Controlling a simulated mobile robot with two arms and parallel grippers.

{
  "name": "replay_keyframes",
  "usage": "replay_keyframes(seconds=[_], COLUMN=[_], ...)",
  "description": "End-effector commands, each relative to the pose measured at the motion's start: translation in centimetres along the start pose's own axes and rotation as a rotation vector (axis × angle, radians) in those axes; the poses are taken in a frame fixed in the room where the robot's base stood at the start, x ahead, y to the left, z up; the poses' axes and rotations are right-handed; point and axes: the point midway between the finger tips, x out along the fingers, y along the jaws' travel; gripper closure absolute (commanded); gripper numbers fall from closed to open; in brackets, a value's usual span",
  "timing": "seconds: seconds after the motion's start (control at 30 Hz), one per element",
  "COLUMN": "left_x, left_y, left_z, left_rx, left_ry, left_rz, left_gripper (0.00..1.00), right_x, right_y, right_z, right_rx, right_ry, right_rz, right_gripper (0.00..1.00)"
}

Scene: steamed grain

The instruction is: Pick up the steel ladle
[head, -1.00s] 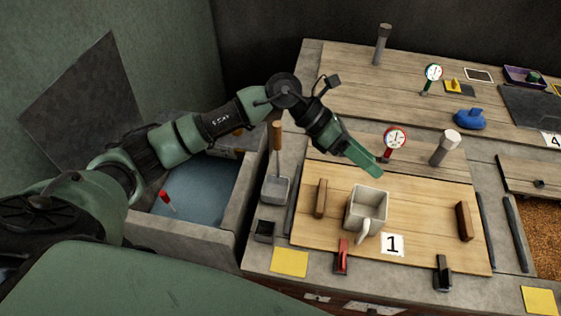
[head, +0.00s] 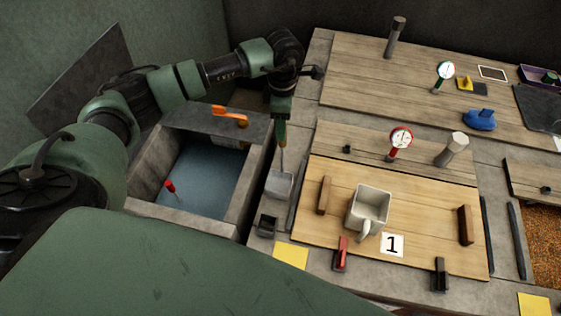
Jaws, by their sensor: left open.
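The steel ladle (head: 280,183) stands at the left edge of the worktop, between the water basin and the wooden board. Its square grey bowl is low and its thin shaft rises upright. My left gripper (head: 281,132) points down over the top of the ladle, around or just in front of its wooden handle. The gripper is open. It mostly hides the handle, so I cannot tell whether the fingers touch it. My right gripper is not in view.
The basin (head: 145,196) with bluish water and a red-topped stick (head: 170,186) lies left of the ladle. An orange lever (head: 229,117) is behind it. A pale mug (head: 369,207), a red-rimmed gauge (head: 401,138) and a small dark box (head: 266,226) are to the right and front.

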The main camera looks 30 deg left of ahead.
Motion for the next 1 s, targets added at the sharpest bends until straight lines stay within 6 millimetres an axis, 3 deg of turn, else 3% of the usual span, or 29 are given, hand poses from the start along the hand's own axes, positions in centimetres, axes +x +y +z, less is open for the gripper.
replay_keyframes(seconds=[0.13,0.37,0.53,1.0], left_x=[1.23,1.44,1.41,1.36], left_y=[-0.03,-0.02,-0.02,0.00], left_z=[-0.01,0.00,0.01,0.02], left_rx=[-0.001,0.000,0.000,0.000], left_ry=[0.000,0.000,-0.001,-0.001], left_rz=[0.000,0.001,0.001,0.001], left_gripper=[0.51,0.51,0.99,1.00], right_x=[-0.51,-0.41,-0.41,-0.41], right_y=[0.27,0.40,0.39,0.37], right_z=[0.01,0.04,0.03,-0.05], right_rx=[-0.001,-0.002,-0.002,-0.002], right_ry=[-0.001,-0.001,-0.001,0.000], right_rz=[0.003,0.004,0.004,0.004], right_gripper=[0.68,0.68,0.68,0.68])
